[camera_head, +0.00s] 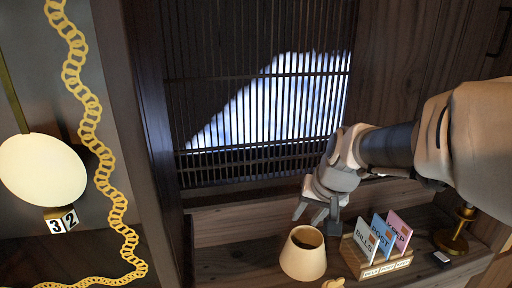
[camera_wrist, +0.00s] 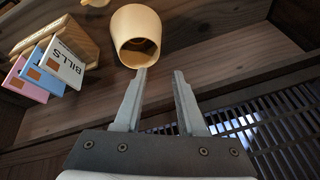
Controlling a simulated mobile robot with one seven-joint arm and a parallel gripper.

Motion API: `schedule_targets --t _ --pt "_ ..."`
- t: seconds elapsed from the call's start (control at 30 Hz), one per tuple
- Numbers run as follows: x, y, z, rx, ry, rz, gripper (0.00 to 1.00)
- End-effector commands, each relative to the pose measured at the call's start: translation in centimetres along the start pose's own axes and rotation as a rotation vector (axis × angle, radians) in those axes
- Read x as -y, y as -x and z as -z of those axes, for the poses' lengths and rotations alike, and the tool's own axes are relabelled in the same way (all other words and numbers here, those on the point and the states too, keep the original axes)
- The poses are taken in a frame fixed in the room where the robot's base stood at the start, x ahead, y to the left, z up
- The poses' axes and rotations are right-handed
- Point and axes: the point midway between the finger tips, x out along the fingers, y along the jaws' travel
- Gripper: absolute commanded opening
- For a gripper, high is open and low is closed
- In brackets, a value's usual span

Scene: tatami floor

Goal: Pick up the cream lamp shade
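The cream lamp shade (camera_head: 303,256) is a tapered cone standing on the wooden surface in the head view, its round opening facing up. In the wrist view the lamp shade (camera_wrist: 133,24) is at the top, just beyond the fingertips, with its dark opening towards me. My gripper (camera_head: 318,212) is above and slightly right of the shade in the head view. In the wrist view my gripper (camera_wrist: 160,73) has its two fingers apart with nothing between them. The left fingertip appears close to the shade's rim; I cannot tell whether it touches.
A wooden letter holder (camera_head: 386,266) with several cards stands right of the shade. A brass stand (camera_head: 451,240) is farther right. A slatted window (camera_head: 270,100) rises behind. At left are a glowing round lamp (camera_head: 42,170), a yellow chain (camera_head: 90,115) and number blocks (camera_head: 61,220).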

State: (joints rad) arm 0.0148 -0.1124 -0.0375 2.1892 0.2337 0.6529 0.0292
Motion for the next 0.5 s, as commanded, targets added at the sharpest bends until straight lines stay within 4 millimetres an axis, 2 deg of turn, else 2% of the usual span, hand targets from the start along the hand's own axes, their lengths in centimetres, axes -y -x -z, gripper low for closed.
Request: schedule_targets --t 0.17,0.5 --pt "0.0 -1.2 0.0 0.005 -0.002 -0.001 0.40" --pt "-0.1 -7.7 0.0 0.006 -0.003 -0.001 0.40"
